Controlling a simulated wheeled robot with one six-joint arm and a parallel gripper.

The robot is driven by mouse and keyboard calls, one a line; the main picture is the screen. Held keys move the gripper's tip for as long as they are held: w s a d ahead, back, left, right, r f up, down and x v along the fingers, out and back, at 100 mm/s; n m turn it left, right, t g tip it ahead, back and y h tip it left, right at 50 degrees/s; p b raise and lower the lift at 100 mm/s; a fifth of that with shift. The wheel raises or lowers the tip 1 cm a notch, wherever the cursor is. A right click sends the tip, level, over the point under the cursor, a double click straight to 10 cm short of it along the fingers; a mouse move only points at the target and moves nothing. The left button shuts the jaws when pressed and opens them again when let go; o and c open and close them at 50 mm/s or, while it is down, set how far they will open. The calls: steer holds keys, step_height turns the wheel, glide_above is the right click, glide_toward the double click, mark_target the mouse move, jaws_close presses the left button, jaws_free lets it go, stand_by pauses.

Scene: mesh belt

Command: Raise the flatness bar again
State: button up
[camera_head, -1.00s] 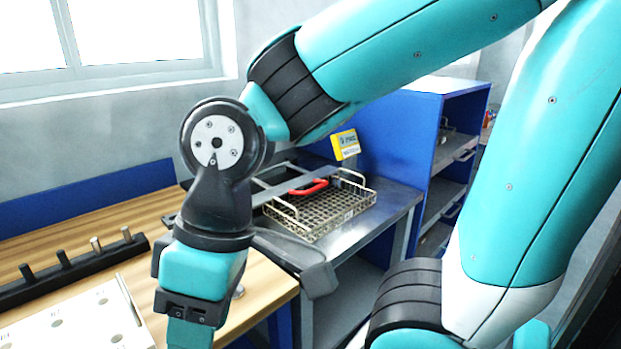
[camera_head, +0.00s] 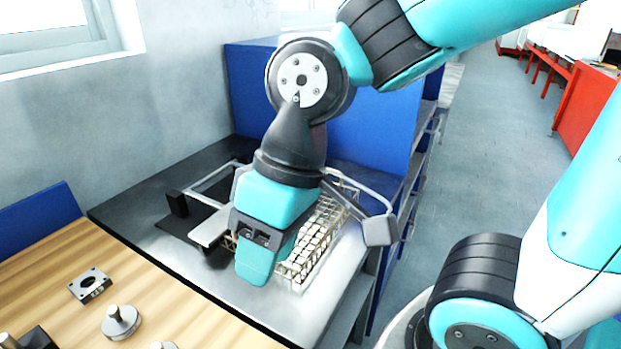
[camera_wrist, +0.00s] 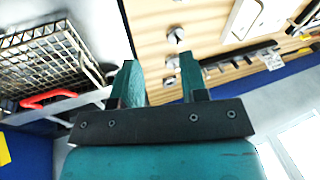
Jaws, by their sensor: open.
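The flatness bar is a grey bar with a red handle (camera_wrist: 47,98), lying along the side of a wire basket (camera_wrist: 45,55) at the left of the wrist view. In the head view a pale bar end (camera_head: 210,228) juts out left of my gripper; the rest and the red handle are hidden behind my arm. The basket (camera_head: 318,240) shows partly there, on a dark metal table. My gripper (camera_wrist: 160,78) is open, with nothing between its fingers, and stands to one side of the bar in the wrist view. In the head view my gripper (camera_head: 262,262) hangs in front of the basket.
A wooden bench (camera_head: 150,290) at lower left holds a square plate (camera_head: 90,284) and a round metal knob piece (camera_head: 121,321). A black block (camera_head: 177,203) stands on the metal table (camera_head: 140,210). A blue cabinet (camera_head: 370,130) rises behind.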

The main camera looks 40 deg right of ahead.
steer(key=w+d+r+m+t+h+p, duration=0.1)
steer(key=w+d+r+m+h+p, duration=0.15)
steer(key=w+d+m, duration=0.7)
steer(key=w+d+r+m+t+h+p, duration=0.1)
steer(key=w+d+r+m+p, duration=0.15)
steer(key=w+d+m, duration=0.7)
steer(key=w+f, duration=0.1)
steer(key=f, duration=0.4)
steer(key=w+a+f+p, duration=0.1)
steer(key=f, duration=0.5)
steer(key=a+f, duration=0.1)
steer(key=f, duration=0.5)
steer(key=shift+w+a+f+p, duration=0.1)
steer(key=shift+w+a+p, duration=0.05)
steer(key=shift+w+p, duration=0.2)
jaws_close()
